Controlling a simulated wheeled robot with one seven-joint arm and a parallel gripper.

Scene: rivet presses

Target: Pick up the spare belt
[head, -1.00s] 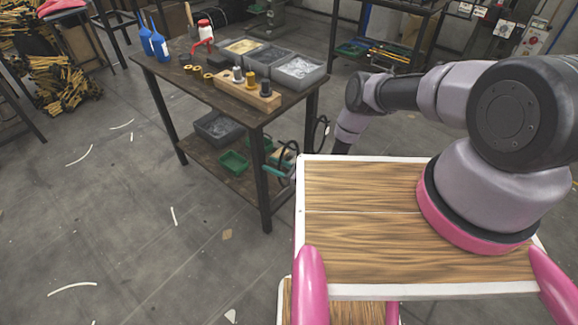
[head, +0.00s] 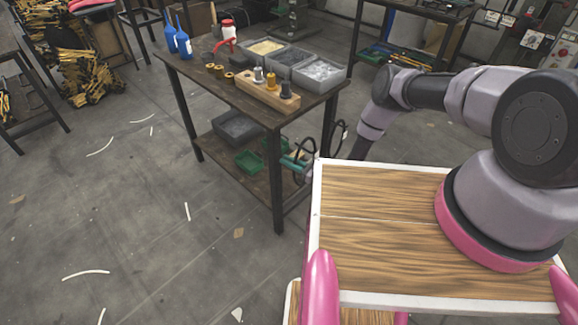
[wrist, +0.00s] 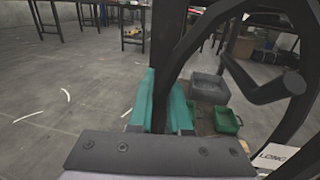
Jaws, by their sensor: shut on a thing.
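The spare belt (wrist: 180,60) is a black loop that fills the right half of the wrist view, with a white tag reading "LONG" at the lower right. My gripper (wrist: 162,105) has teal fingers, shut on a dark strand of the belt. In the head view my gripper (head: 293,163) is small, beside the right end of the workbench and below its top. The belt (head: 312,152) shows there as thin dark loops around the gripper, partly hidden by the bench and my arm. Whether it touches the bench cannot be told.
The workbench (head: 215,80) carries blue bottles, grey bins (head: 318,72) and a wooden block (head: 268,92) with spools. Its lower shelf (head: 215,150) holds a grey bin (head: 238,127) and green trays (head: 248,162). Open floor lies in front and left.

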